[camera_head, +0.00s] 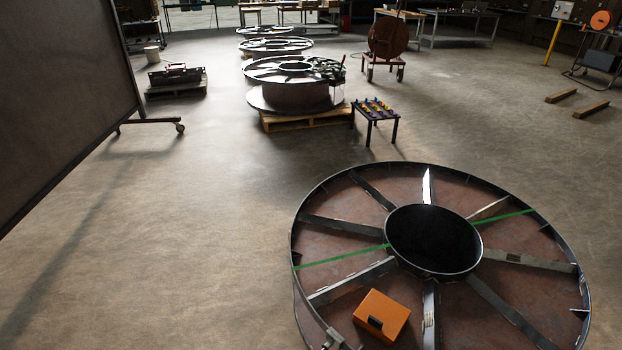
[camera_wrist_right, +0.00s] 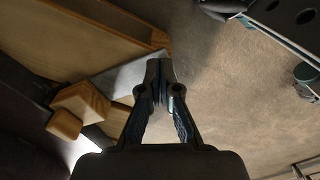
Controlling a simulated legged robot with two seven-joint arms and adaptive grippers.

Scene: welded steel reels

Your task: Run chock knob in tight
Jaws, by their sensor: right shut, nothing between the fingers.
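In the right wrist view a large wooden block (camera_wrist_right: 95,35), which may be the chock, lies at the upper left. Below it is a smaller faceted wooden piece (camera_wrist_right: 80,105) with rounded wooden ends beside it; it may be the knob, but I cannot tell for sure. A grey metal plate (camera_wrist_right: 125,76) lies between them. My right gripper (camera_wrist_right: 158,78) is shut and empty, its tips over the plate's right end and to the right of the faceted piece. Whether they touch anything is unclear. My left gripper is in neither view.
In the head view a large spoked reel (camera_head: 330,222) lies close by, with an orange case (camera_head: 382,316) on it. A dark panel on casters (camera_head: 65,95) stands at left. A small table (camera_head: 375,112) and more reels (camera_head: 295,95) stand beyond. Floor left of the near reel is clear.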

